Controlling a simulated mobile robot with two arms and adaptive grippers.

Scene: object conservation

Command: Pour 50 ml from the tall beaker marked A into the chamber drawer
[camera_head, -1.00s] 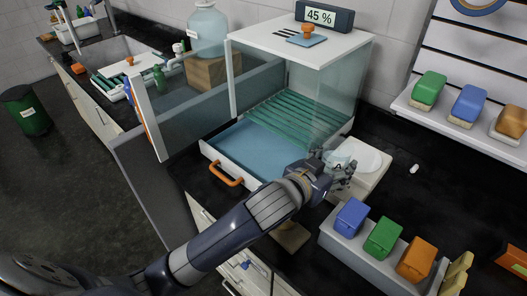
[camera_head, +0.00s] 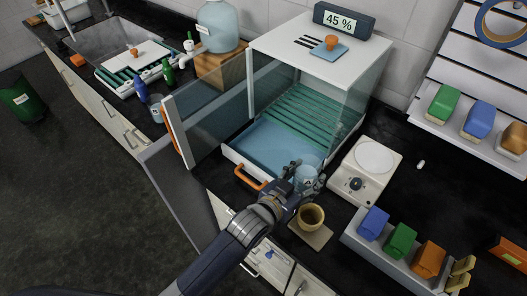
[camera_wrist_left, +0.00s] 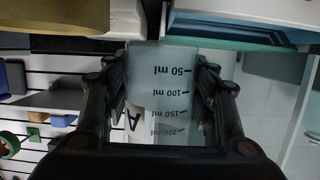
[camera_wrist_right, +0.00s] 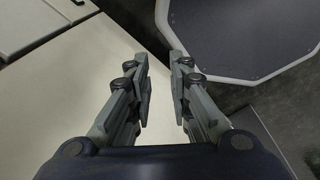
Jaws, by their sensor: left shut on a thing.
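The clear beaker marked A (camera_head: 306,184) is held by my left gripper (camera_head: 303,176) at the front right corner of the chamber drawer. In the left wrist view the beaker (camera_wrist_left: 165,85) stands between the closed fingers (camera_wrist_left: 163,95), with its ml marks and the letter A showing. I cannot tell its liquid level. The chamber drawer (camera_head: 245,169), blue inside with an orange handle, is pulled out below the chamber. My right gripper (camera_wrist_right: 160,80) shows only in the right wrist view, with its fingers apart and nothing between them.
A white scale (camera_head: 348,184) stands right of the beaker. A brown cup (camera_head: 311,215) stands on a mat in front. The chamber's glass door (camera_head: 222,98) is swung open at the left. A rack of coloured blocks (camera_head: 385,247) is front right.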

